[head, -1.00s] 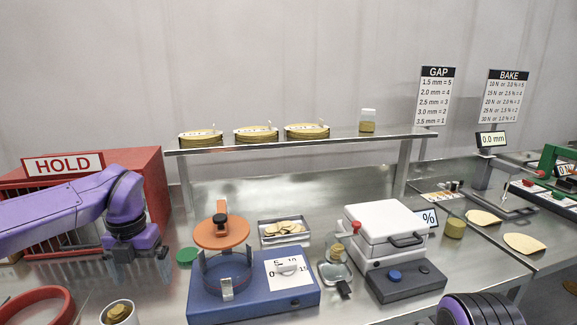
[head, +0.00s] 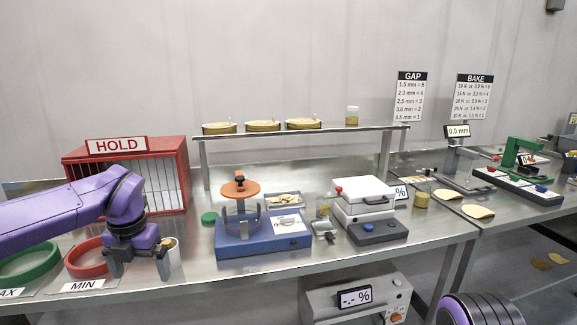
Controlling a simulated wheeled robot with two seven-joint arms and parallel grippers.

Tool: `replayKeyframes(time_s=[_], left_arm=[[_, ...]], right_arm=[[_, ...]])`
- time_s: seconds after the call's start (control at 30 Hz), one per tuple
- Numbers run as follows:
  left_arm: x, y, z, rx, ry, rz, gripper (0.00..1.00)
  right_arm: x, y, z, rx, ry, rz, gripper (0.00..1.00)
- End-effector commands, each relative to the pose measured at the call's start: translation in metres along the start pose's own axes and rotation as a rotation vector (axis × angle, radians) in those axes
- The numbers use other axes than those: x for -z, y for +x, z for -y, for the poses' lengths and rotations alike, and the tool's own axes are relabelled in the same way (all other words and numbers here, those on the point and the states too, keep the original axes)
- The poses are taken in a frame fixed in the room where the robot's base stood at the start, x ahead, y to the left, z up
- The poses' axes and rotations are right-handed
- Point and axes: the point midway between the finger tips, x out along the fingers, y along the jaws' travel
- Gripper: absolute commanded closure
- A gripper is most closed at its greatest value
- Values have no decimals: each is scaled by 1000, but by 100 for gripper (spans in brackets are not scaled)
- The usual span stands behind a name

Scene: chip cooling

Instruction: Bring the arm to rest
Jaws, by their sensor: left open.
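My left gripper (head: 138,264) hangs at the left of the head view with its two fingers apart and pointing down. It is in front of the red HOLD cage (head: 165,178), above the front part of the steel table (head: 290,264). A white cup (head: 174,254) stands right beside its right finger and is partly covered; I cannot tell whether they touch. Nothing shows between the fingers. A purple part of my right arm (head: 478,310) shows at the bottom right edge; its gripper is out of view.
A red ring (head: 85,259) and a green ring (head: 30,265) lie left of the gripper. A blue-based device with an orange disc (head: 240,188) and a white-lidded tester (head: 363,191) stand further right. A grey box (head: 355,299) is below the table. A shelf (head: 300,133) runs behind.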

Motion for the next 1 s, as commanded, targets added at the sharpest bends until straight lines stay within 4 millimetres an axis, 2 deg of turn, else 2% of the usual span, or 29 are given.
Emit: replayKeyframes(time_s=[0.17, 0.33, 0.5, 0.63, 0.77, 0.8, 0.87, 0.9, 0.97, 1.0], left_arm=[[-9, 15, -12, -134, 94, 79, 2], [-16, 43, -18, -337, 271, 142, 2], [-11, 99, -12, -599, 615, 170, 2], [9, 155, 5, -752, 969, 161, 2], [59, 224, 29, -824, 1419, 124, 2], [81, 245, 36, -821, 1561, 109, 2], [117, 273, 44, -795, 1762, 84, 2], [143, 289, 48, -765, 1887, 67, 2], [184, 310, 51, -706, 2063, 36, 2], [213, 321, 51, -656, 2171, 14, 2]], right_arm=[[0, 0, 0, 1, 0, -1, 5], [0, 0, 0, 1, 0, -1, 5], [0, 0, 0, 0, 0, -1, 5], [0, 0, 0, 0, 0, -1, 5], [0, 0, 0, 0, 0, -1, 5], [0, 0, 0, 0, 0, -1, 5], [0, 0, 0, 0, 0, -1, 5], [0, 0, 0, 0, 0, -1, 5], [0, 0, 0, 0, 0, -1, 5], [0, 0, 0, 0, 0, -1, 5]])
